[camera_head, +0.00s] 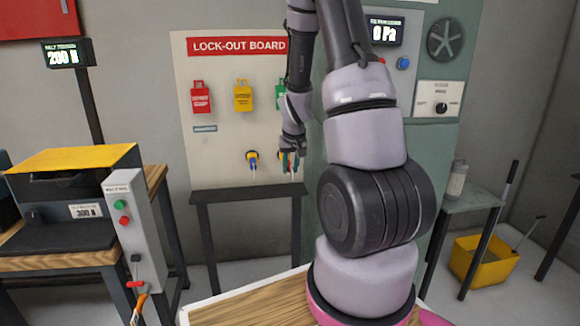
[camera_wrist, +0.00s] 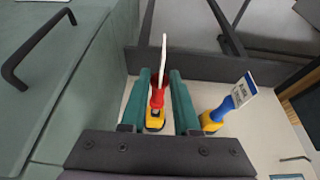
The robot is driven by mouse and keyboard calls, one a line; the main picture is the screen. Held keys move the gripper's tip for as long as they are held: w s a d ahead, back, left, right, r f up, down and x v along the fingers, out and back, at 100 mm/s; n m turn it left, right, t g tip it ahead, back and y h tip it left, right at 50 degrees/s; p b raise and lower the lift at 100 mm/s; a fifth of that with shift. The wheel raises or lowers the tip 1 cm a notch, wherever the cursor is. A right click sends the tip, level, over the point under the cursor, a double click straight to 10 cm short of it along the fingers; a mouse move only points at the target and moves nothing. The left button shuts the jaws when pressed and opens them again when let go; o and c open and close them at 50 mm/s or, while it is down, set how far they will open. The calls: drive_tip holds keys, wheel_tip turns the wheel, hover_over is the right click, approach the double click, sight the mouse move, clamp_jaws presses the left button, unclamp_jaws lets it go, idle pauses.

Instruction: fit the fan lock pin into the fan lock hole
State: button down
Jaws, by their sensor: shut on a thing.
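My gripper (camera_head: 291,150) is at the lower right of the lock-out board (camera_head: 232,140), in front of its lower row. In the wrist view its two green fingers (camera_wrist: 168,105) are closed on a red-handled pin (camera_wrist: 157,97) with a yellow base. The pin's white tag is edge-on, so I cannot read whether it is the fan lock pin. The yellow base appears at the board's face; I cannot tell if it is still seated. A second pin, blue with a yellow base (camera_wrist: 222,112), sits beside it and also shows on the board (camera_head: 252,157). I cannot make out the fan lock hole.
Red (camera_head: 200,98) and yellow (camera_head: 243,96) lock-out tags hang above. The green cabinet (camera_head: 435,140) with a fan grille (camera_head: 451,39) stands right of the board. A dark narrow table (camera_head: 245,193) is below the board. A yellow bucket (camera_head: 483,262) is at right.

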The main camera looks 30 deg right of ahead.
drive_tip(key=shift+s+a, duration=0.2)
drive_tip(key=shift+s, duration=0.45)
drive_tip(key=shift+s+a, duration=0.2)
drive_tip(key=shift+s, duration=0.45)
drive_tip(key=shift+s, duration=0.1)
drive_tip(key=shift+s+a, duration=0.3)
drive_tip(key=shift+s, duration=0.65)
drive_tip(key=shift+s+a, duration=0.25)
drive_tip(key=shift+s, duration=0.65)
